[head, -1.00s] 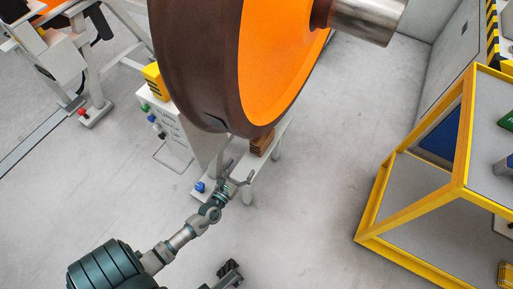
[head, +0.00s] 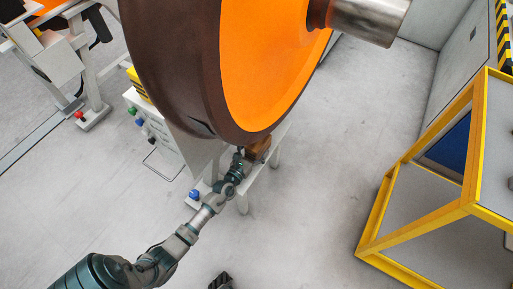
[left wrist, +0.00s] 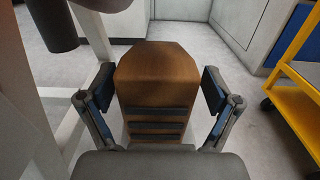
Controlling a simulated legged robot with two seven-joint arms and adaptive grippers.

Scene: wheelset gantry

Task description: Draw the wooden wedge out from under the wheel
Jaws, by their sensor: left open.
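The wooden wedge (head: 259,147) is a brown block at the lower edge of the large wheel (head: 275,60), which has an orange face and a dark brown rim. In the left wrist view the wedge (left wrist: 156,85) stands between the two fingers of my left gripper (left wrist: 157,95). The fingers are open, with a gap on each side of the wedge. In the head view my left gripper (head: 241,158) is at the near end of the wedge, partly below the wheel rim.
A pale stand (head: 243,200) is under the wheel. A control box (head: 150,120) with coloured buttons is to its left. A yellow-framed cart (head: 420,215) stands at the right. The grey floor between stand and cart is clear.

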